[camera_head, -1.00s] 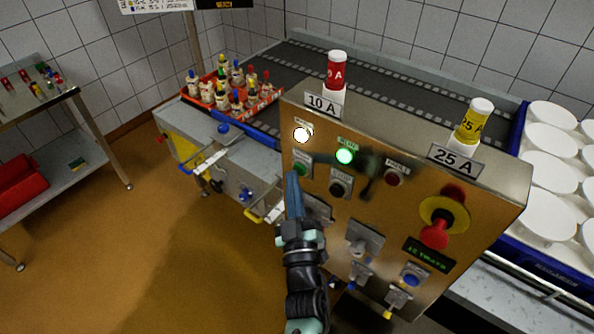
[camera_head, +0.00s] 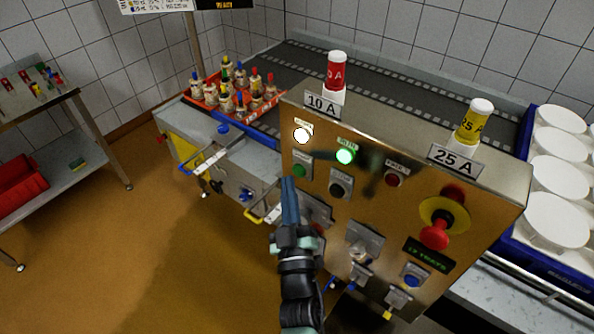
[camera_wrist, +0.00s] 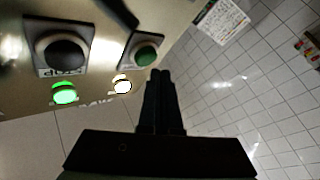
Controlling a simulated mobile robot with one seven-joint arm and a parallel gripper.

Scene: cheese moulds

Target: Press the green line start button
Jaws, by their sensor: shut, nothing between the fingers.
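The green start button (camera_head: 300,169) sits at the upper left of the steel control panel (camera_head: 330,225), below a lit white lamp (camera_head: 303,135). In the wrist view the green button (camera_wrist: 146,54) shows just beyond and slightly left of my fingertips. My gripper (camera_head: 288,182) is shut and empty. Its tips are just below and left of the button in the head view, and appear apart from it. A green lamp (camera_head: 345,156) is lit.
A red emergency stop (camera_head: 435,234) on a yellow collar is at the panel's right. Switches (camera_head: 363,243) protrude lower down. A red tray (camera_head: 240,117) of bottles stands behind left. White moulds (camera_head: 556,219) lie in a blue tray at right.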

